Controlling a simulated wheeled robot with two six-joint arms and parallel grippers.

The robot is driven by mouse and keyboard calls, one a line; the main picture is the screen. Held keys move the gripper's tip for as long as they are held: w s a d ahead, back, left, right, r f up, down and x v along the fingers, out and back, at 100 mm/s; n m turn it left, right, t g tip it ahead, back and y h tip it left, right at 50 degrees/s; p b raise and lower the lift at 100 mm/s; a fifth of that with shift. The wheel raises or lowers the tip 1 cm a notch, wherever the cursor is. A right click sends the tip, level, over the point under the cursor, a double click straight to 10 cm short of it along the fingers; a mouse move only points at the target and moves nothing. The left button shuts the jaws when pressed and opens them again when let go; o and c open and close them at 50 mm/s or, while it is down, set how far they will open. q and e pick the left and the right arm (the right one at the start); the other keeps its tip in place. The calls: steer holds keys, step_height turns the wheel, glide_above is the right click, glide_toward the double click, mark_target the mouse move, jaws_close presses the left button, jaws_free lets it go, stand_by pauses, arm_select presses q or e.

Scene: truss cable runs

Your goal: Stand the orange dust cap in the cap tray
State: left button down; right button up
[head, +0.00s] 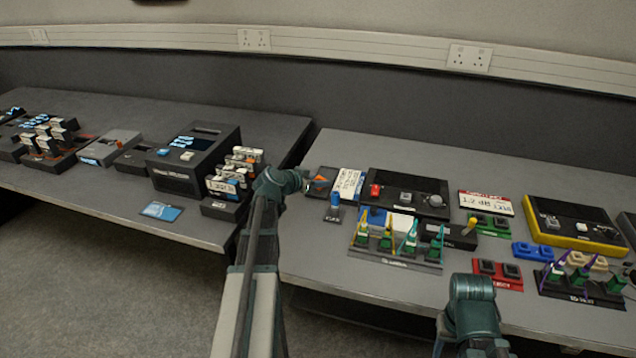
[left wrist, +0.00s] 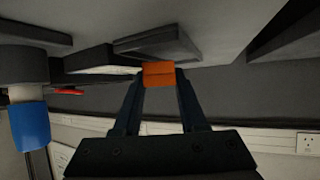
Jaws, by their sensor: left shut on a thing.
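The orange dust cap (head: 320,179) is between the fingertips of my left gripper (head: 308,184), near the left end of the right-hand table. In the left wrist view the orange cap (left wrist: 158,74) sits across the tips of both fingers, and my left gripper (left wrist: 160,90) is shut on it. A dark flat tray (head: 325,170) lies right by the cap and is partly hidden by the gripper; it seems to be the cap tray. I cannot tell whether cap and tray touch. Of my right arm only the wrist part shows at the bottom; its fingers are out of frame.
A small stand with a blue-topped post (head: 335,200) is close in front of the gripper. A white label card (head: 347,184) and a black control box (head: 405,190) are to the right. A gap separates the two tables. The table's front left area is bare.

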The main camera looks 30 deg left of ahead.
arm_select(q)
steer(key=shift+f+b, duration=0.45)
steer(key=shift+f, duration=0.15)
steer(key=shift+c, duration=2.3)
jaws_free()
steer(key=shift+r, duration=0.1)
steer(key=shift+r, duration=0.15)
steer(key=shift+s+r+p, duration=0.25)
steer(key=shift+r+p, duration=0.2)
steer(key=shift+p, duration=0.15)
steer(key=shift+s+r+p, duration=0.2)
steer(key=shift+r+p, duration=0.25)
steer(key=shift+p, duration=0.1)
steer(key=p+v, duration=0.4)
steer(key=v, duration=0.6)
steer(key=shift+s+p, duration=0.4)
steer(key=shift+s, duration=0.05)
steer(key=shift+a, duration=0.1)
